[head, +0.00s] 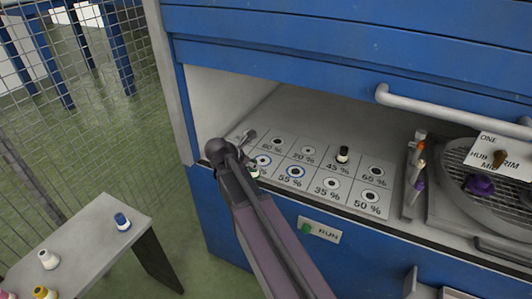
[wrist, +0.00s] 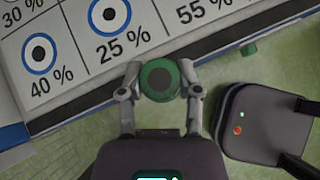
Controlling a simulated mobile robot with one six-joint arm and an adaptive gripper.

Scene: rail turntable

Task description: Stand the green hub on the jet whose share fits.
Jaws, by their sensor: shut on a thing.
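My gripper (wrist: 160,92) is shut on the green hub (wrist: 160,77), seen from above as a green ring with a dark centre. In the wrist view it is in front of the jet board's near edge, below the 25 % label. The jet board (head: 317,174) carries two rows of dark holes with percent labels. Others have plain rings, such as the 35 % jet (head: 332,183) and 50 % jet (head: 372,195). In the head view my arm covers part of the board's left end.
A black-and-white hub (head: 343,154) stands by the 45 % label. A side table (head: 95,235) at left holds a blue hub (head: 122,221) and several others. A RUN button (head: 306,228) is on the blue front. A grille with a purple piece (head: 480,185) stands at right.

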